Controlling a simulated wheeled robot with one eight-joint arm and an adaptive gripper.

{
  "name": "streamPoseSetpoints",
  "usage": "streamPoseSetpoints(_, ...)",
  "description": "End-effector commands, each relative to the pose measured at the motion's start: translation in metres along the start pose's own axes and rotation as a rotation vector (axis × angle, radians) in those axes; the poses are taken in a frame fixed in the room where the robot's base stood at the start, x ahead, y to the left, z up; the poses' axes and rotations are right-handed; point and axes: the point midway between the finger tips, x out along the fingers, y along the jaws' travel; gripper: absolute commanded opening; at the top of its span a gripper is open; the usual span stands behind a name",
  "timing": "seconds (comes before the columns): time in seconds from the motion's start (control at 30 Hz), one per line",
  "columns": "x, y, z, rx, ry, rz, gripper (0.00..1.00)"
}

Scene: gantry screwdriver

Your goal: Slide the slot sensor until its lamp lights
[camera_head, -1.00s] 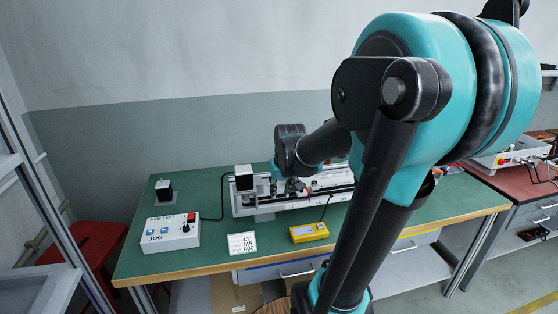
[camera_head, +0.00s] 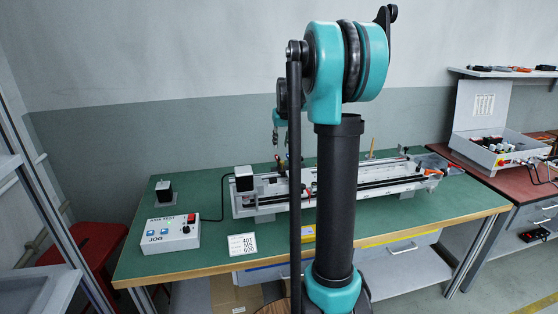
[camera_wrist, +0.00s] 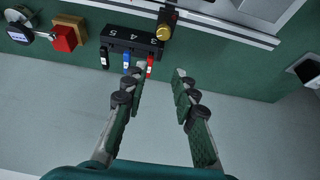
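The long pale gantry rail unit (camera_head: 375,186) lies along the green bench. I cannot pick out the slot sensor or its lamp for certain; a small red part (camera_head: 308,190) shows on the rail, partly behind my arm. My gripper (camera_head: 276,143) hangs above the rail's left half, its upper part hidden by my arm. In the wrist view my gripper (camera_wrist: 159,82) is open and empty. Beyond its fingertips are a black numbered block (camera_wrist: 130,42) with blue and red tabs and a brass knob (camera_wrist: 167,22) beside a metal rail (camera_wrist: 225,29).
A white jog box (camera_head: 170,233) with buttons stands at the bench's left front, by a printed card (camera_head: 242,244). A yellow device (camera_head: 309,233) is mostly hidden by my arm. The wrist view shows a red block (camera_wrist: 64,38) and a round dial (camera_wrist: 18,34).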

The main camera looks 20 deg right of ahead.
Motion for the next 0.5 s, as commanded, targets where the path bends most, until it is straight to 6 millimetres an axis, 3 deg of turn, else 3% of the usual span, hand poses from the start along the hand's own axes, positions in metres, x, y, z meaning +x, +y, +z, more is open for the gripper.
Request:
streamPoseSetpoints(0.3, 0.064, 0.000, 0.000, 0.000, 0.000, 0.000, 0.28)
streamPoseSetpoints(0.5, 0.094, 0.000, 0.000, 0.000, 0.000, 0.000, 0.28)
